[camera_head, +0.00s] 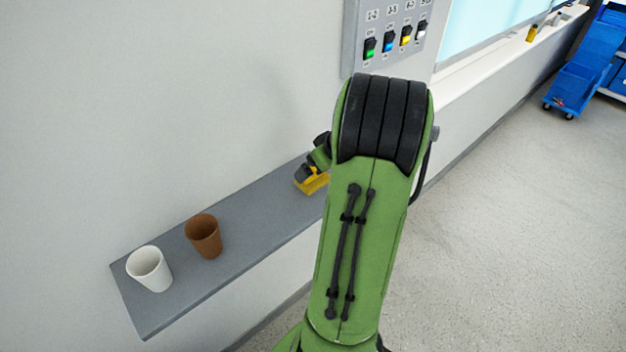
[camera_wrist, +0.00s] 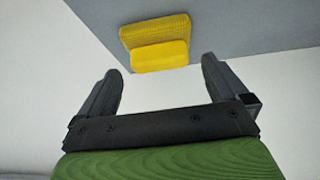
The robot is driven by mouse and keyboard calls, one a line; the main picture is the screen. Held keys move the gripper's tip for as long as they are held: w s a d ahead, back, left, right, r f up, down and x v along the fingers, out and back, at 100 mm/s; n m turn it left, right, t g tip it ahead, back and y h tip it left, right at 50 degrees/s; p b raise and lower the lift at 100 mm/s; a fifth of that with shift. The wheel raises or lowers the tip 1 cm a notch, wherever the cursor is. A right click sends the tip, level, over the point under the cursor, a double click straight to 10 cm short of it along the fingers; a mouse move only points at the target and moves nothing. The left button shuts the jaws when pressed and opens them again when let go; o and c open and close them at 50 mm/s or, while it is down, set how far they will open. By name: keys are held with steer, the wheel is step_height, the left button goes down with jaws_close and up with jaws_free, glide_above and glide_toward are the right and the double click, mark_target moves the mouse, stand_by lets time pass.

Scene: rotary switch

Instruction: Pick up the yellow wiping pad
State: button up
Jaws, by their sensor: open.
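The yellow wiping pad (camera_head: 313,181) lies on the grey wall shelf (camera_head: 250,225), partly hidden behind my arm in the head view. In the wrist view the pad (camera_wrist: 158,45) shows at the top, beyond the fingertips and roughly midway between them. Two yellow parts of it show, one in front of the other. My gripper (camera_wrist: 160,78) is open, and the space between its fingers is empty. In the head view only a dark part of the gripper (camera_head: 308,171) shows, close beside the pad; its fingertips cannot be made out clearly there.
A brown cup (camera_head: 203,236) and a white cup (camera_head: 149,269) stand on the shelf's left part. A switch panel (camera_head: 395,35) with coloured switches is on the wall above. Blue bins (camera_head: 580,85) stand far right. The shelf between the brown cup and pad is clear.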

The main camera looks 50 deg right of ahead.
steer(key=x, duration=0.5)
steer(key=shift+w+f, duration=0.2)
steer(key=c, duration=0.8)
steer(key=shift+o, duration=0.2)
step_height(320, 180, up, 10)
steer(key=shift+r+p, duration=0.15)
steer(key=shift+p, duration=0.55)
steer(key=o, duration=0.4)
steer(key=c, duration=0.3)
steer(key=shift+s, duration=0.1)
